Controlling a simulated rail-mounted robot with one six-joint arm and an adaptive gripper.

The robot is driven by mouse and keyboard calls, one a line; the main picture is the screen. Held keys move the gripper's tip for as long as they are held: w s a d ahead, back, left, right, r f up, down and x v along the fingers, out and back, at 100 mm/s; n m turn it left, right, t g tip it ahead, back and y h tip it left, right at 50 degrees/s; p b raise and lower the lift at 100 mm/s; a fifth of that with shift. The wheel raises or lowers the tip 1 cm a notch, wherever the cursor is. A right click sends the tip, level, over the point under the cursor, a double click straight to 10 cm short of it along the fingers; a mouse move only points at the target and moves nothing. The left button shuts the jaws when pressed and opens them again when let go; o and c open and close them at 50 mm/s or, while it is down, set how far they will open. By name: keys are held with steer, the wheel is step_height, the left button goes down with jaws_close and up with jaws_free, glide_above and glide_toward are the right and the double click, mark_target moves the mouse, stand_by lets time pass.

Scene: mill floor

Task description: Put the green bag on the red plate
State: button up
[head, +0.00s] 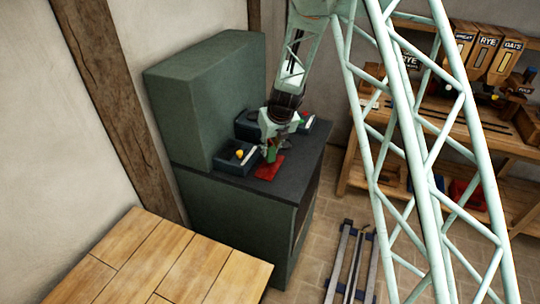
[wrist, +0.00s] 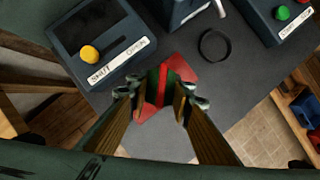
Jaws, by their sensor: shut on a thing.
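The green bag (head: 272,155) is held upright between the fingers of my gripper (head: 270,150) on the dark cabinet top. In the wrist view the bag (wrist: 173,84) shows green with a red band, and the fingertips (wrist: 161,95) press on its two sides. The red plate (head: 267,170) lies flat on the cabinet top directly below the bag; it also shows in the wrist view (wrist: 183,70), partly hidden by the bag and fingers. I cannot tell whether the bag's underside touches the plate.
A dark box with a yellow knob (wrist: 89,55) and a label stands left of the plate. Another with a green button (wrist: 283,13) stands to the right, near a black ring (wrist: 214,45). A tall green housing (head: 205,95) rises behind. A wooden table (head: 170,260) is in front.

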mark_target(270, 154)
steer(key=shift+w+f, duration=0.2)
steer(key=shift+w, duration=0.05)
steer(key=shift+f+b, duration=0.95)
steer(key=shift+f, duration=0.65)
steer(key=shift+f, duration=0.1)
steer(key=o, duration=1)
steer(key=shift+c, duration=0.2)
steer(key=p+v, duration=0.2)
steer(key=v, duration=0.7)
steer(key=shift+r+p, duration=0.3)
steer(key=shift+p, duration=0.05)
steer(key=shift+v, duration=1.35)
steer(key=shift+s+r, duration=0.1)
